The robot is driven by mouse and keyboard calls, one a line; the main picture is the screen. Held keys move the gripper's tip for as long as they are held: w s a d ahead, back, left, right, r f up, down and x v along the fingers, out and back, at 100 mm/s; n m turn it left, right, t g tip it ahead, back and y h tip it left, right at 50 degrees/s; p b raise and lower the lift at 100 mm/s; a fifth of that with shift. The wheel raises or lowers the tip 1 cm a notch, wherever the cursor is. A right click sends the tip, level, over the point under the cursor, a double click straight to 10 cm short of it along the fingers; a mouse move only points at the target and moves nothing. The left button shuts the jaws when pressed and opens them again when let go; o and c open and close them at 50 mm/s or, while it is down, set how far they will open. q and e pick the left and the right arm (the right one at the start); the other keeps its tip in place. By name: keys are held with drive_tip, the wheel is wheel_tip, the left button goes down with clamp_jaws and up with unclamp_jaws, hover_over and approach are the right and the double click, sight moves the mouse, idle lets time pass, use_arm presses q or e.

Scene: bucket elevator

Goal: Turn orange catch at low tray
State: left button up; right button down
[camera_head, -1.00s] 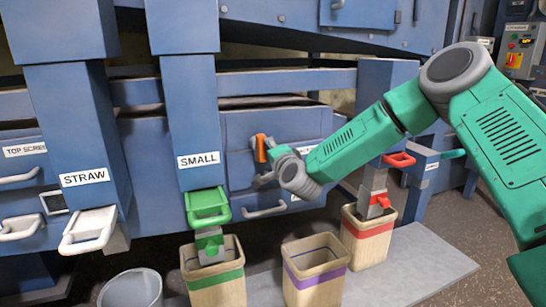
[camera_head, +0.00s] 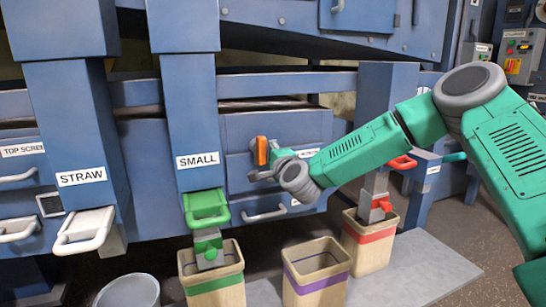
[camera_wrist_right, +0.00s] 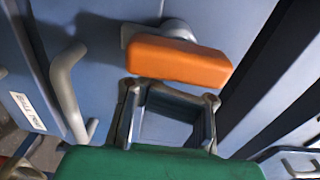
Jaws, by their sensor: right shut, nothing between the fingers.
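The orange catch (camera_head: 262,150) stands upright on the front of the low blue tray (camera_head: 238,133), to the right of the SMALL chute. In the right wrist view the orange catch (camera_wrist_right: 178,62) is a thick block on a grey round pivot, just beyond the fingertips. My right gripper (camera_head: 262,174) is just below and beside the catch. Its fingers are shut with nothing between them, and the wrist view shows them (camera_wrist_right: 172,92) close under the catch's edge. I cannot tell whether they touch it. My left gripper is out of view.
A grey tray handle (camera_head: 264,215) is below the gripper; it also shows in the wrist view (camera_wrist_right: 68,90). The SMALL chute (camera_head: 190,110) with its green handle (camera_head: 207,207) stands left. Several bins, one with a purple band (camera_head: 317,273), stand below.

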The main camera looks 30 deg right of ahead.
drive_tip(key=shift+w+a+r+y, duration=0.15)
drive_tip(key=shift+a+r, duration=0.1)
drive_tip(key=shift+a, duration=0.15)
drive_tip(key=shift+s+a+r+y, duration=0.15)
drive_tip(key=shift+a+r, duration=0.1)
drive_tip(key=shift+a, duration=0.15)
drive_tip(key=c, duration=0.5)
unclamp_jaws()
drive_tip(key=shift+r, duration=0.1)
drive_tip(key=shift+c, duration=0.2)
drive_tip(key=o, duration=0.3)
drive_tip(key=shift+s+a, duration=0.1)
drive_tip(key=shift+f, duration=0.35)
